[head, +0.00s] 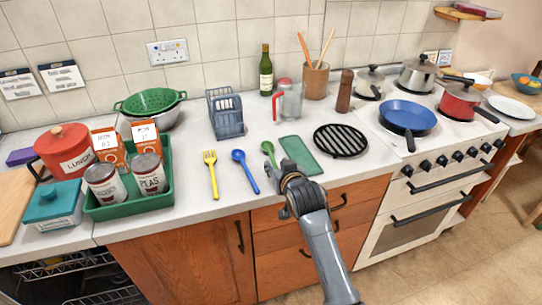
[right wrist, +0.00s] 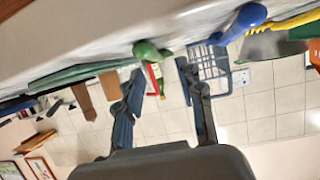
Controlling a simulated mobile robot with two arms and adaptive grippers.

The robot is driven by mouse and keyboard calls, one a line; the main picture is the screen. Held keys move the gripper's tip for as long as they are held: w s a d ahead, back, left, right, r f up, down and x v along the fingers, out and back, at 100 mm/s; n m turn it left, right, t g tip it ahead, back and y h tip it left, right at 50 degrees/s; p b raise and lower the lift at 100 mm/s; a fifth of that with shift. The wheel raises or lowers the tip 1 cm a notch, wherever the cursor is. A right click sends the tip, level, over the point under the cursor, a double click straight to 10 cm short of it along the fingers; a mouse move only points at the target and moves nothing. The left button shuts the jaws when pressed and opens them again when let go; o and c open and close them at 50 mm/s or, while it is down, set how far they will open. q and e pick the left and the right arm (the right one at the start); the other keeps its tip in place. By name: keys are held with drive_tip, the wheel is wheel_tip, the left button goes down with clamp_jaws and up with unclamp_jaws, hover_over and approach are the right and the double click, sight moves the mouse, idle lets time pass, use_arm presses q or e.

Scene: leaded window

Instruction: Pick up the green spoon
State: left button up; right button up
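The green spoon (head: 268,150) lies on the worktop near its front edge, between the blue spoon (head: 244,168) and a green mat. Its lower handle is partly hidden by my right gripper (head: 288,172) in the head view. In the right wrist view the green spoon (right wrist: 150,51) shows just beyond and between the spread fingertips. My right gripper (right wrist: 158,72) is open and empty, with no visible contact with the spoon. My left gripper is not in view.
The green mat (head: 301,156) and a black round trivet (head: 341,141) lie to the right. A yellow fork (head: 212,176) lies left of the blue spoon. A blue rack (head: 226,115) and a glass jug (head: 288,101) stand behind. A green tray (head: 122,205) holds cans and boxes.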

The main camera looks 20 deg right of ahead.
sight(274, 160)
drive_tip(key=x, duration=0.4)
drive_tip(key=shift+w+f+p, duration=0.1)
drive_tip(key=shift+w+p, duration=0.2)
drive_tip(key=shift+w, duration=0.1)
drive_tip(key=shift+s, duration=0.1)
clamp_jaws()
